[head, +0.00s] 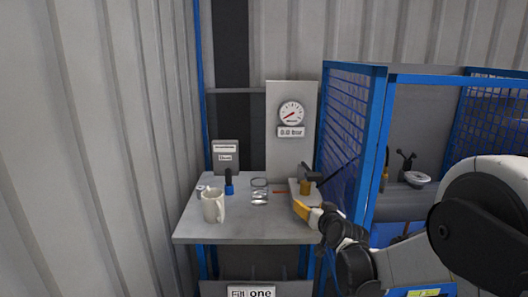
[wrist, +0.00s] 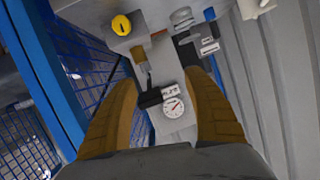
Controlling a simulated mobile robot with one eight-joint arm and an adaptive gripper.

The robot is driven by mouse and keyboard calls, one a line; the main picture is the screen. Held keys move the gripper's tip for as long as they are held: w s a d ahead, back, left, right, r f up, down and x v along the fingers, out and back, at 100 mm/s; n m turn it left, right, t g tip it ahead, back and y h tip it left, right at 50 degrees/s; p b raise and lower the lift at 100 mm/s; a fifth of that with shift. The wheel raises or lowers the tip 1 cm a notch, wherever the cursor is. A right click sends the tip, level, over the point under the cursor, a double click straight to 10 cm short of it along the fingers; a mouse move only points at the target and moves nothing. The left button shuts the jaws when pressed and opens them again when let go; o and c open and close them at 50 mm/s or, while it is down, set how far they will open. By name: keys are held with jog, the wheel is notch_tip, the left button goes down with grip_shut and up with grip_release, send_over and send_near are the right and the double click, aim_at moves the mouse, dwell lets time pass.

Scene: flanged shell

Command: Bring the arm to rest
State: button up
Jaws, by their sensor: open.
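A round white gauge (wrist: 173,107) and a dark handle show in the gap, beyond the fingers. My arm comes in from the right in the head view. Whether a finger touches the fitting cannot be told.
A grey panel carries a gauge (head: 291,114) reading 0.0 bar. A blue mesh partition (head: 345,135) stands close to the right.

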jog(key=s+r+g, duration=0.2)
jog(key=s, duration=0.8)
jog(key=s+r+g, duration=0.2)
jog(key=s, duration=0.8)
jog(key=s+d+f+g+h, duration=0.1)
jog(key=s+f, duration=0.1)
jog(key=s, duration=0.7)
jog(key=s+d+f+g+h, duration=0.1)
jog(key=s+d+f+g, duration=0.1)
jog(key=s, duration=0.7)
jog(key=shift+s+d+f+n, duration=0.3)
jog(key=shift+s, duration=0.05)
